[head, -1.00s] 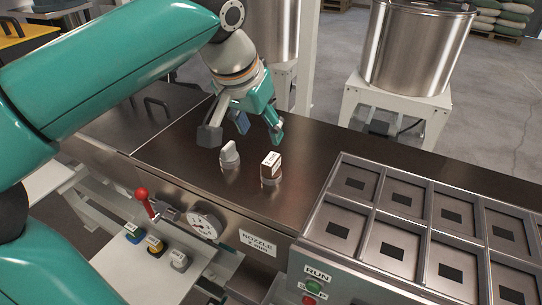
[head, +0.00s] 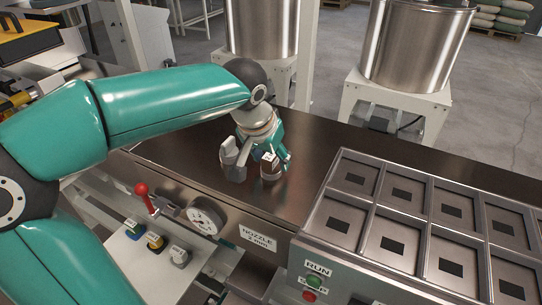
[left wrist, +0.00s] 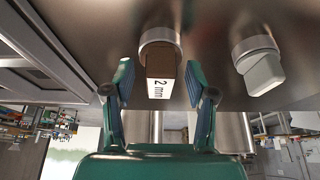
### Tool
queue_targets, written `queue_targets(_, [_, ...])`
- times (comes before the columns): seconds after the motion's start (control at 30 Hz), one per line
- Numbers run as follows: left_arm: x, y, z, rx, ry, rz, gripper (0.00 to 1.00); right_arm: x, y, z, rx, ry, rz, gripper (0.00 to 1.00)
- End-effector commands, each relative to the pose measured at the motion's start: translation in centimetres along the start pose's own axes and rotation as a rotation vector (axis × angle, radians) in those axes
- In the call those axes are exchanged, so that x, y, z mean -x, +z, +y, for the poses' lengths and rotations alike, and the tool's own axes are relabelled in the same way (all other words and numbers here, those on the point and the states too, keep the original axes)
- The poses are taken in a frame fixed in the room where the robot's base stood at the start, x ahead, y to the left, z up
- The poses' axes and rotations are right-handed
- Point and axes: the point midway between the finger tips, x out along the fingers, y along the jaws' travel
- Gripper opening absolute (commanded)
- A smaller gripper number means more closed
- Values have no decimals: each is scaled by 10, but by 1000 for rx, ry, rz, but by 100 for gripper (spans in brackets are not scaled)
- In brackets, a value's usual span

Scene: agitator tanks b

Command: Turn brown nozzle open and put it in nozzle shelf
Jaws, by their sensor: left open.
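The brown nozzle (head: 270,166) stands upright on the dark steel counter, with a white top and a round metal base. In the left wrist view the brown nozzle (left wrist: 160,66) shows a "2 mm" label and sits between my open fingers, with gaps on both sides. My left gripper (head: 262,157) is down over it in the head view and partly hides it. The same left gripper (left wrist: 160,82) looks empty in the wrist view. A white shelf (head: 125,250) below the counter front holds small blue-green, yellow and grey pieces; I cannot tell whether this is the nozzle shelf. My right gripper is not in view.
A whitish knob (left wrist: 262,70) stands close beside the brown nozzle. A red-topped lever (head: 143,191) and a round gauge (head: 206,217) are at the counter front. A metal tray (head: 372,207) of square compartments lies to the right. The counter behind is clear.

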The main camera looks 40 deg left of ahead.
Motion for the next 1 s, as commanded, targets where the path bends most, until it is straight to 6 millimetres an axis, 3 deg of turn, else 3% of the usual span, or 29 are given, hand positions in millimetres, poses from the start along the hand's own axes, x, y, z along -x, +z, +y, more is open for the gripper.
queue_targets(0.13, [0,0,0,0,0,0,53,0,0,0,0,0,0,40])
queue_targets(0.47, [0,0,0,1,-1,-1,0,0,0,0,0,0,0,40])
queue_targets(0.5, [0,0,0,1,0,-2,0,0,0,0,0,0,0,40])
queue_targets(0.53, [0,0,0,1,0,-2,21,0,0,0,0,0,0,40])
queue_targets(0.67, [0,1,0,0,0,-2,0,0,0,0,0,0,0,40])
queue_targets(1.0, [-1,1,0,27,-13,-5,0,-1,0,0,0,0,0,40])
